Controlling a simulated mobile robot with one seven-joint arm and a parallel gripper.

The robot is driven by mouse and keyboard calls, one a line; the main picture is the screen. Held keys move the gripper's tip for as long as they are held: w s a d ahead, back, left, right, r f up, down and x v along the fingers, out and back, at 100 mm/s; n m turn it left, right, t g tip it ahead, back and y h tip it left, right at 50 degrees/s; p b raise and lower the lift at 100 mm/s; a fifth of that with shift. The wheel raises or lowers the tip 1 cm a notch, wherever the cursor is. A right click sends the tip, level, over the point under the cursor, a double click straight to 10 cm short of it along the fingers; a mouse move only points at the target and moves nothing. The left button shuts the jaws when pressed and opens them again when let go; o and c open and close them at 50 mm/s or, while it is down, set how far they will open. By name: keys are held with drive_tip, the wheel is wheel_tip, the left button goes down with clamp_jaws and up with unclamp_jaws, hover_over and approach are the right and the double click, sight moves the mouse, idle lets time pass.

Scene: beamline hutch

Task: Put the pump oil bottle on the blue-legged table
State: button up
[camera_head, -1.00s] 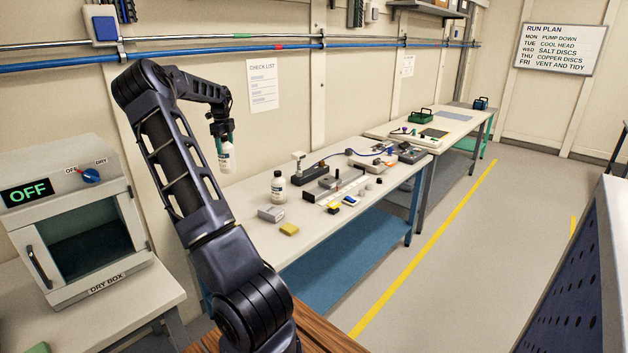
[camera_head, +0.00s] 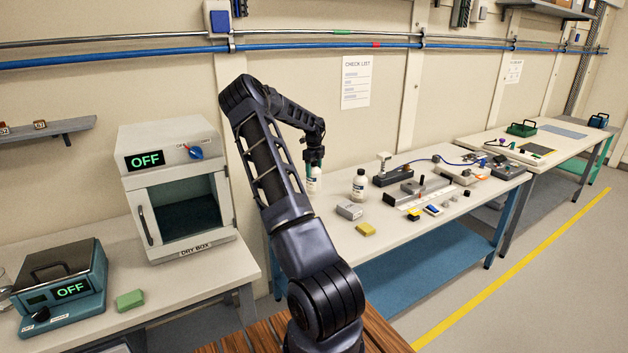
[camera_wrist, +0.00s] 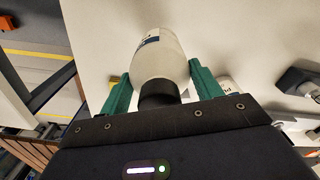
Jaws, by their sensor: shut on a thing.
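My gripper (camera_head: 314,168) is shut on a white bottle (camera_head: 314,184) with a dark cap and a label too small to read in the head view. In the wrist view the held bottle (camera_wrist: 160,58) sits between the green fingers (camera_wrist: 160,92), cap toward the palm. The bottle hangs upright at the left end of the blue-legged table (camera_head: 405,232); I cannot tell its height over the top. A similar white bottle (camera_head: 359,187) stands on that table just right of the held one. It partly shows behind the right finger in the wrist view (camera_wrist: 229,85).
The table also bears a grey box (camera_head: 349,211), a yellow block (camera_head: 366,229) and several instruments to the right. Its front left part is bare. A dry box (camera_head: 181,195) and a teal device (camera_head: 62,281) stand on another bench at left.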

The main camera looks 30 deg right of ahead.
sight(314, 179)
drive_tip(key=shift+f, duration=2.55)
drive_tip(key=o, duration=1.8)
drive_tip(key=shift+c, duration=0.2)
